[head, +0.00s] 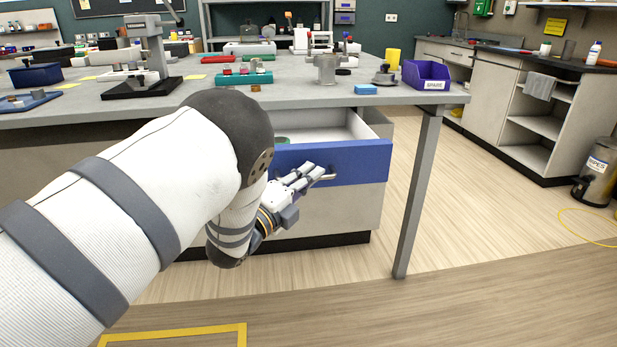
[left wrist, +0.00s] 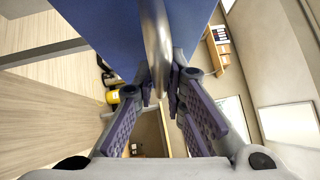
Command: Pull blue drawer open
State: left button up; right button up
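The blue drawer front (head: 345,160) is under the grey bench at the centre of the head view. The drawer stands partly open, and its white inside (head: 335,128) shows behind the front. My left gripper (head: 318,176) is at the metal handle (head: 329,177) on the front. In the left wrist view the handle bar (left wrist: 156,40) runs between the two fingers (left wrist: 161,92), which are closed on it beside the blue front (left wrist: 110,35). My own arm hides the drawer's left part. My right gripper is out of view.
A bench leg (head: 418,190) stands right of the drawer. The floor (head: 340,295) in front is clear.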

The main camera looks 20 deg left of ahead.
pick_arm(q)
jog(key=shift+o, duration=1.2)
jog(key=v, duration=1.2)
jog(key=shift+f, duration=0.2)
jog(key=s+f+n+g+y+p, duration=0.5)
jog(key=s+f+n+g, duration=0.65)
jog(key=s+f, duration=0.55)
jog(key=s+d+n+g+p, duration=0.1)
jog(key=s+d+n+g, duration=0.2)
jog(key=s, duration=1.1)
jog(key=s+d+n+g+h+p, duration=0.1)
jog(key=s+n+g, duration=0.6)
jog(key=s, duration=0.8)
jog(key=d+n+p, duration=0.1)
jog(key=d, duration=0.1)
jog(key=shift+d+f, duration=0.25)
jog(key=shift+f, duration=0.15)
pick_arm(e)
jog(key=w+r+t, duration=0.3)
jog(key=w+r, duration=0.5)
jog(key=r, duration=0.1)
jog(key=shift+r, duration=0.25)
